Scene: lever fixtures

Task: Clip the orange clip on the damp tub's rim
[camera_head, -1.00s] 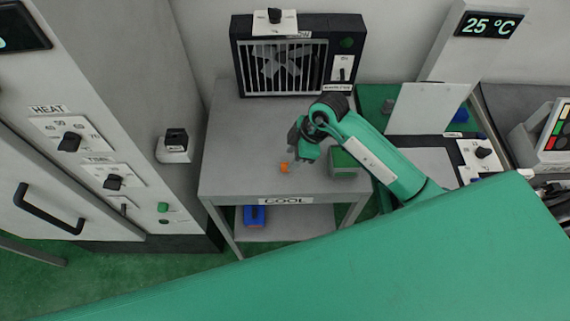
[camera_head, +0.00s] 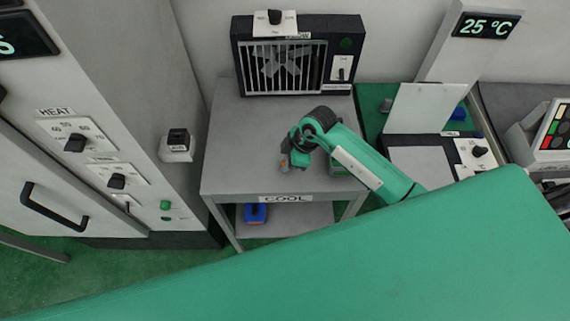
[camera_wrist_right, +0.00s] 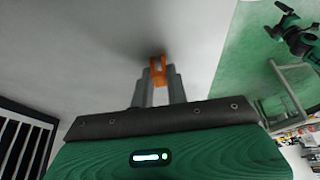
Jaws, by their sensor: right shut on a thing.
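My right gripper (camera_head: 286,161) is over the grey table, left of its own forearm. It is shut on the small orange clip (camera_wrist_right: 157,72), which sits between the two grey fingertips in the right wrist view. In the head view only a bit of orange (camera_head: 284,162) shows at the fingertips. Whether the clip still touches the table is hard to tell.
The grey table (camera_head: 235,150) is clear on its left half. A caged fan (camera_head: 287,68) stands at its back edge. A blue object (camera_head: 254,212) lies on the lower shelf. A cabinet with knobs (camera_head: 75,143) is at left; a flat device with an upright plate (camera_head: 423,108) is at right.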

